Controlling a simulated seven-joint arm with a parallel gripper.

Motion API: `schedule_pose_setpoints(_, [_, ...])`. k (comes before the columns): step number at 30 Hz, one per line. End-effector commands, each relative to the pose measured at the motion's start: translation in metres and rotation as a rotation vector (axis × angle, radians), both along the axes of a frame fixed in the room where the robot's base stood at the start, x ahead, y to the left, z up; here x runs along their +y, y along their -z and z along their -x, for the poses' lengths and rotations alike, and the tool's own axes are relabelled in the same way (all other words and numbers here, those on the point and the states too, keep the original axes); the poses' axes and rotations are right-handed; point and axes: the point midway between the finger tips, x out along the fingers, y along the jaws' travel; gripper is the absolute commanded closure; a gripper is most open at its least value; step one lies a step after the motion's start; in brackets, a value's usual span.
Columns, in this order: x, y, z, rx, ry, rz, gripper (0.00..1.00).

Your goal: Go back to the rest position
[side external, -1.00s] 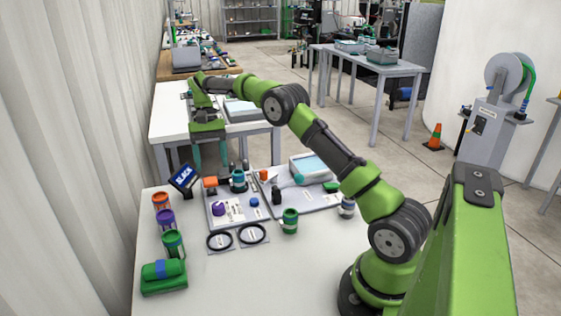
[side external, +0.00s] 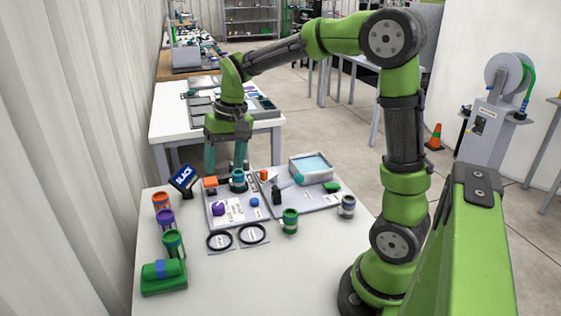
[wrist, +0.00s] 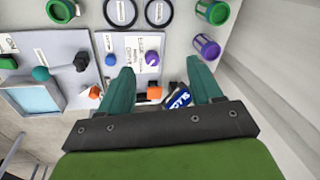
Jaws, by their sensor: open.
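My gripper (side external: 226,160) hangs pointing down over the far part of the white table. Its two teal fingers are spread with nothing between them; they also show in the wrist view (wrist: 160,72). Below are a grey board (side external: 221,212) with a purple knob (side external: 219,209) and a small blue piece (side external: 255,202).
Orange (side external: 161,202), purple (side external: 165,220) and green (side external: 173,244) cups line the left edge, with a green block (side external: 163,278) nearer. A second board holds a blue-topped box (side external: 311,168). Two black rings (side external: 252,233) lie in front.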

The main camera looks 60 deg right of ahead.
Motion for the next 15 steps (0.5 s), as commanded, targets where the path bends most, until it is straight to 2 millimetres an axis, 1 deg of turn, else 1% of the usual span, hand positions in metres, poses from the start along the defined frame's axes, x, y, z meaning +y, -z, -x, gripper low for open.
schedule_pose_setpoints(1, [0.010,-0.009,0.018,-0.050,-0.013,0.005,0.36])
schedule_pose_setpoints(3, [0.022,-0.016,0.038,-0.112,-0.028,0.009,0.36])
schedule_pose_setpoints(9, [0.050,-0.025,0.098,-0.287,-0.066,0.012,0.36])
schedule_pose_setpoints(12, [0.060,-0.025,0.124,-0.360,-0.085,0.008,0.36])
schedule_pose_setpoints(15, [0.068,-0.026,0.143,-0.414,-0.105,0.003,0.36])
